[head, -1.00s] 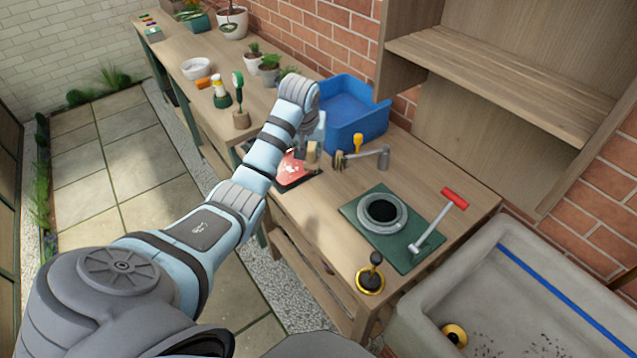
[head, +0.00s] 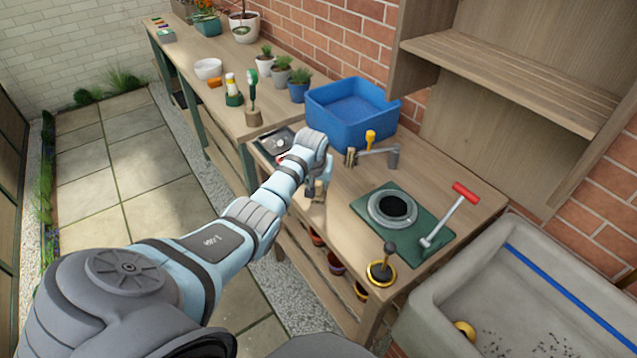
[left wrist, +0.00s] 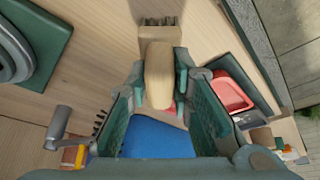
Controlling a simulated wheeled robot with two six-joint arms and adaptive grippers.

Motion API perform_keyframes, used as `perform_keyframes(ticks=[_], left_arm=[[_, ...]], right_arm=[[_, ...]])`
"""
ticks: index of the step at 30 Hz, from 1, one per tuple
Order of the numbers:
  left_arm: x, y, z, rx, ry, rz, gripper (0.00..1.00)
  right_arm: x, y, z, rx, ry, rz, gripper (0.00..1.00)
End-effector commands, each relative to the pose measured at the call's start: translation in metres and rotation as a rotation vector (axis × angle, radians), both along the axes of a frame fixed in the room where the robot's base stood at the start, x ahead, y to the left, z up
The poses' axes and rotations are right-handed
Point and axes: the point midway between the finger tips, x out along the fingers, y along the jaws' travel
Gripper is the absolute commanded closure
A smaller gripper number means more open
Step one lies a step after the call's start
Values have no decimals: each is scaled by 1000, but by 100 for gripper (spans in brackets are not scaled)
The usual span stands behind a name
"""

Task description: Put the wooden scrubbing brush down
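The wooden scrubbing brush (head: 319,190) is in my left gripper (head: 318,176), above the front part of the near bench. In the left wrist view, the fingers of my left gripper (left wrist: 160,88) close on both sides of the brush's pale rounded wooden body (left wrist: 160,62). A bristled brown end shows beyond it, over bare wood. Whether the bristles touch the bench I cannot tell. The fingers partly hide the brush. My right gripper is in neither view.
A blue tub (head: 345,118) stands behind. A dark tray with a red dish (left wrist: 232,93) lies beside the gripper. A green mat (head: 421,240) holds a grey ring and a red-handled tool (head: 449,216). A black-knobbed tool (head: 382,268) stands near the front edge. Bare bench lies between.

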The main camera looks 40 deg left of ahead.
Motion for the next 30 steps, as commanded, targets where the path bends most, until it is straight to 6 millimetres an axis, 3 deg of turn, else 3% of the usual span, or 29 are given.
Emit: perform_keyframes(ticks=[1, 3, 12, 16, 30], left_arm=[[0, 0, 0, 0, 0, 0, 71], [0, 0, 0, 0, 0, 0, 60], [0, 0, 1, 0, 0, 0, 60], [-1, 0, 11, 1, -2, 0, 60], [-36, -18, 106, 1, -4, 0, 60]], right_arm=[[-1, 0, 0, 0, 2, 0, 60], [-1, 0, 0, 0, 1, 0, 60], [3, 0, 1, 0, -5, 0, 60], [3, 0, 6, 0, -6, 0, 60], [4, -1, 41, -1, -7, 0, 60]])
